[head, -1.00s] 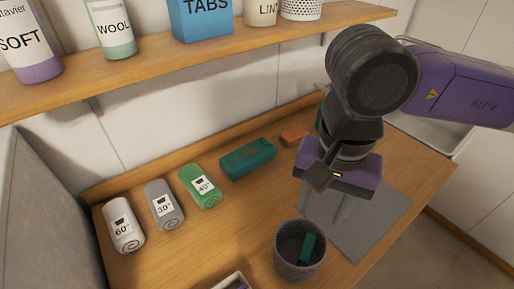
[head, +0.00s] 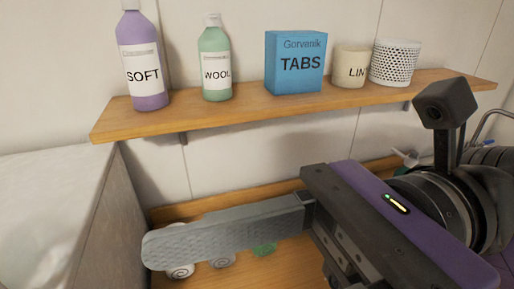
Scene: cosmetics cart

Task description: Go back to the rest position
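My gripper (head: 160,248) is raised in front of the head camera. It lies nearly level, with its grey ridged finger pointing left over the counter (head: 205,212). I see one finger from the side, and the other is hidden, so the opening between them does not show. No held thing is visible. Behind and below the finger, parts of a white roll (head: 180,271), a grey roll (head: 222,261) and a green roll (head: 264,250) show on the counter.
The wooden shelf (head: 200,124) above holds a purple SOFT bottle (head: 146,95), a green WOOL bottle (head: 216,75), a blue TABS box (head: 296,85), a cream pot (head: 348,80) and a white perforated pot (head: 395,75). A grey-sided block (head: 118,200) stands at left.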

